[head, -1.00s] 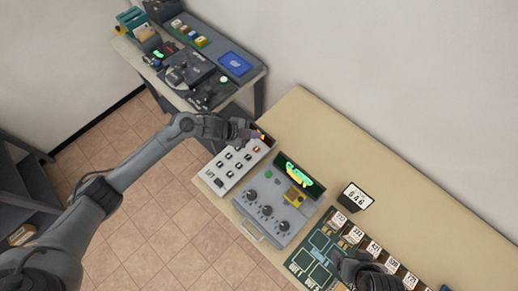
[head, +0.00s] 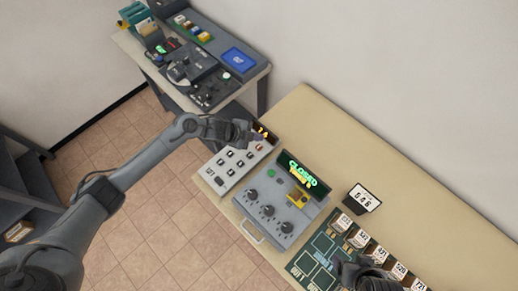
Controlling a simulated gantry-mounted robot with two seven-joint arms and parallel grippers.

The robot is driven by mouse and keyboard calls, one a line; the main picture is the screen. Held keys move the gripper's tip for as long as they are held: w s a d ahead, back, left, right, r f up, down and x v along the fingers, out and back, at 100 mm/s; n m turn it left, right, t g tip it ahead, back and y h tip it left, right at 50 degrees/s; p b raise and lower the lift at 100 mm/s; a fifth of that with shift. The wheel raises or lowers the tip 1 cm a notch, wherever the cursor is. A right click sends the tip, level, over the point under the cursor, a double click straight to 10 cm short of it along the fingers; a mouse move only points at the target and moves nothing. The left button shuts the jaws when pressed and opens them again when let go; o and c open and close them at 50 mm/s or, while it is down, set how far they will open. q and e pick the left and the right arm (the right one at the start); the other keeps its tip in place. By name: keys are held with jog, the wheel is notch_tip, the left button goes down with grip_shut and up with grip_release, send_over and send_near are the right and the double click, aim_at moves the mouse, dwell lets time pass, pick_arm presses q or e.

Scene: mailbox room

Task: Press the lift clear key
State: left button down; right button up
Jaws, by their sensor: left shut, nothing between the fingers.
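The lift panel (head: 219,181) is a pale box on the near-left end of the long table, labelled LIFT, with several dark keys (head: 230,153) and one reddish key (head: 259,147). A small dark display with orange digits (head: 263,132) is at its far end. Which key is the clear key cannot be read. My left gripper (head: 248,134) is shut and empty over the panel's far end, close to the display and the reddish key. Contact with a key cannot be made out. My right gripper (head: 345,266) is at the bottom edge, its fingers unclear.
A grey console (head: 283,226) with three knobs, a yellow part and a green CLOSED display stands beside the panel. A number sign (head: 364,197) and several numbered boxes (head: 377,251) stand farther right. A second desk (head: 257,74) with equipment is at the back left.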

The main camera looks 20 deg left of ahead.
aim_at(257, 148)
pick_arm(q)
notch_tip(257, 148, down, 3)
jog(key=shift+r+b, duration=0.1)
jog(key=shift+b, duration=0.85)
jog(key=shift+f+b, duration=0.55)
jog(key=shift+f, duration=0.5)
pick_arm(e)
notch_tip(257, 148, down, 4)
jog(key=shift+f, duration=0.1)
jog(key=shift+a, duration=0.1)
pick_arm(q)
jog(key=shift+f, duration=0.2)
jog(key=shift+f+b, duration=0.2)
jog(key=shift+b, duration=0.1)
pick_arm(e)
jog(key=shift+f, duration=0.15)
